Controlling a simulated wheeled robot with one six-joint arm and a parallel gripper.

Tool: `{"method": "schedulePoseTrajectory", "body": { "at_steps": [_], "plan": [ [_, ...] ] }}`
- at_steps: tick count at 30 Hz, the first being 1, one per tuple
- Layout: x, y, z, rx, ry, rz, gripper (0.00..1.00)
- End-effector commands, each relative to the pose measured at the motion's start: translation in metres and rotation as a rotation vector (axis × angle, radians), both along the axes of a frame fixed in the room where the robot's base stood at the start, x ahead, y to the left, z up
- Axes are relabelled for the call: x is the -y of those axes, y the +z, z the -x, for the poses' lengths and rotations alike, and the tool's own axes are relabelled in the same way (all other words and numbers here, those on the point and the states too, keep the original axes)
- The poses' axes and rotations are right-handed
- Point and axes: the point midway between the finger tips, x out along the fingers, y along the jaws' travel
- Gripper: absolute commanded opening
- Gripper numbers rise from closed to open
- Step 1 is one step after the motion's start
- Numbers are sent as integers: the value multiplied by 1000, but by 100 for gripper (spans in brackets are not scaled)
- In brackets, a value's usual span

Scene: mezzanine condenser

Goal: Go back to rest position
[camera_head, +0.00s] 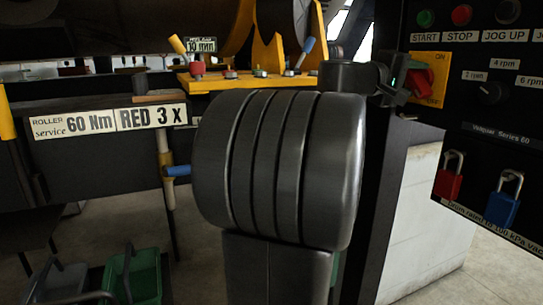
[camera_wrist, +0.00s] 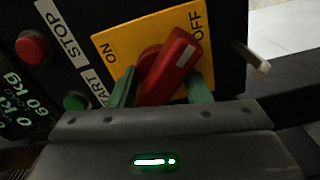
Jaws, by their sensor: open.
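My gripper (camera_wrist: 162,78) is open, with its two green fingers on either side of the red switch handle (camera_wrist: 170,68). The handle sits on a yellow plate (camera_wrist: 128,38) marked ON and OFF, and it slants up to the right toward the OFF side. I cannot tell whether a finger touches it. In the head view, my gripper (camera_head: 398,82) is at the left edge of the yellow plate (camera_head: 432,62), close to the red handle (camera_head: 420,84). My large dark arm link hides the middle of the head view.
A black control panel (camera_head: 470,125) with START and STOP buttons and red (camera_head: 448,181) and blue (camera_head: 502,209) padlocks stands right. A yellow shelf (camera_head: 250,82) with tools is behind my arm. A green basket (camera_head: 142,276) is on the floor at lower left.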

Motion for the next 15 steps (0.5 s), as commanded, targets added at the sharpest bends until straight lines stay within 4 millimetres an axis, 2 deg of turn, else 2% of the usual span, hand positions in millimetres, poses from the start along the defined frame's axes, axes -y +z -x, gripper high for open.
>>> {"method": "schedulePoseTrajectory", "body": {
  "at_steps": [1,15],
  "plan": [
    [0,5,0,-29,-1,11,44],
    [0,0,0,-177,2,72,44]
  ]
}}
